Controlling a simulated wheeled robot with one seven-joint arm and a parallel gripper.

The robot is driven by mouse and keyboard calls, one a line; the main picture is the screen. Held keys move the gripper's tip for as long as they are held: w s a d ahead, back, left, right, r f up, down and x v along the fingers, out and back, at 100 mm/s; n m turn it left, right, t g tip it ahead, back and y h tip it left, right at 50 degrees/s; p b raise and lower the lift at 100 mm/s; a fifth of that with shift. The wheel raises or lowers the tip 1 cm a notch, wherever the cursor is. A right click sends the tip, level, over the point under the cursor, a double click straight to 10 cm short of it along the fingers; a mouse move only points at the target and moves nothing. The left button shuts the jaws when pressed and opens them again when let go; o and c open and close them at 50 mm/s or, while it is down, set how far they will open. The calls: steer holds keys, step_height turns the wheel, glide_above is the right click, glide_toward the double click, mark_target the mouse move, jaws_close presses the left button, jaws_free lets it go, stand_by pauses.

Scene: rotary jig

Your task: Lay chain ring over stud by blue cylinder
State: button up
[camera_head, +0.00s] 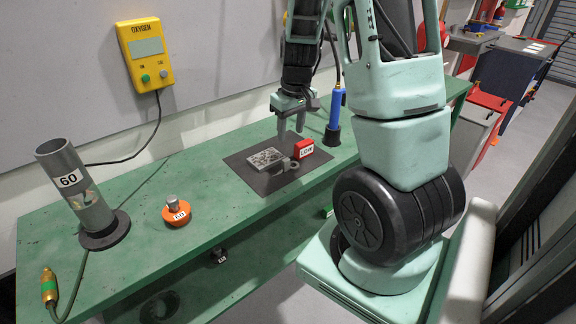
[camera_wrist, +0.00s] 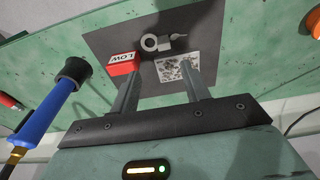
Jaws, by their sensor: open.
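A grey ring-shaped piece (camera_wrist: 150,43) lies flat on a dark mat (camera_wrist: 107,40), beside a small grey piece; I cannot tell if they are joined. In the head view the ring (camera_head: 292,164) is small, near the red block. No separate stud or chain is clear. The blue cylinder (camera_head: 337,106) stands upright on a black base right of the mat; it also shows at left in the wrist view (camera_wrist: 42,118). My gripper (camera_head: 291,128) is open and empty, above the mat. In the wrist view its fingertips (camera_wrist: 160,62) point towards the ring, apart from it.
A red lettered block (camera_head: 303,148) and a speckled silver plate (camera_head: 265,158) share the mat. On the green bench (camera_head: 150,215) stand an orange knob (camera_head: 177,212), a grey tube marked 60 (camera_head: 75,190) and a brass fitting (camera_head: 48,288). The bench between knob and mat is clear.

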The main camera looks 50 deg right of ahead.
glide_above(285, 159)
steer(key=s, duration=0.1)
steer(key=f, duration=0.5)
steer(key=shift+d+f, duration=0.35)
steer(key=shift+w+a+f+p, duration=0.1)
steer(key=shift+w+f+p, duration=0.05)
steer(key=shift+f, duration=0.75)
steer(key=shift+w+a+f+p, duration=0.1)
steer(key=shift+w+f+p, duration=0.1)
steer(key=shift+f, duration=0.75)
steer(key=shift+w+a+f+p, duration=0.1)
steer(key=shift+w+f+p, duration=0.05)
steer(key=shift+f, duration=0.75)
jaws_close()
